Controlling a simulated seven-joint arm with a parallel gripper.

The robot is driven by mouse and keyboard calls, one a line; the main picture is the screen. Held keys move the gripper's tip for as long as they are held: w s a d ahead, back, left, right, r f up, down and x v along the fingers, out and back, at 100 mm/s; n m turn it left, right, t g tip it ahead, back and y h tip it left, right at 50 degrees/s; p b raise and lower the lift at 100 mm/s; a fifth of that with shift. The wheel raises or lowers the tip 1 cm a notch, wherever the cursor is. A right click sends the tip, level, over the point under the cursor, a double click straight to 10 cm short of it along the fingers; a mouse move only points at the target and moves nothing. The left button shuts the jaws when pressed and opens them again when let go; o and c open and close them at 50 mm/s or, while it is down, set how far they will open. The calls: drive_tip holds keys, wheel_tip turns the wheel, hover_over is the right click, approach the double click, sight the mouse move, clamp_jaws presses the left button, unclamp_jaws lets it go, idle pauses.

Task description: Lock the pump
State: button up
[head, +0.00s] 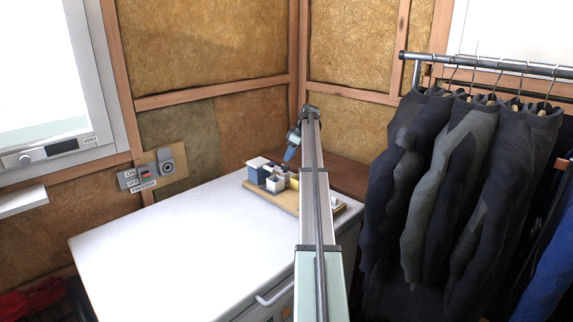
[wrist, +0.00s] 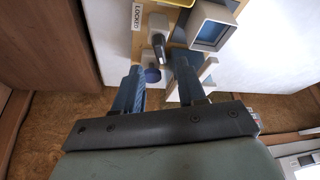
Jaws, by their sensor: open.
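The pump unit (head: 270,179) sits on a wooden board (head: 287,202) on the white counter, with white and blue-grey box parts and a yellow part; my arm hides some of it. In the wrist view, a LOCKED label (wrist: 138,17) is on the board, beside a grey knob with a dark lever (wrist: 158,50). My gripper (head: 292,152) hangs over the board in the head view.
The white counter (head: 170,240) is clear left of the board. A square grey box (wrist: 210,28) stands right of the lever. Dark suits (head: 425,180) hang on a rack at right. A FREEZER switch panel (head: 140,178) is on the insulated wall.

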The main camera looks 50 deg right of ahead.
sight(285, 169)
drive_tip(key=shift+x, duration=2.55)
drive_tip(key=shift+c, duration=0.4)
clamp_jaws()
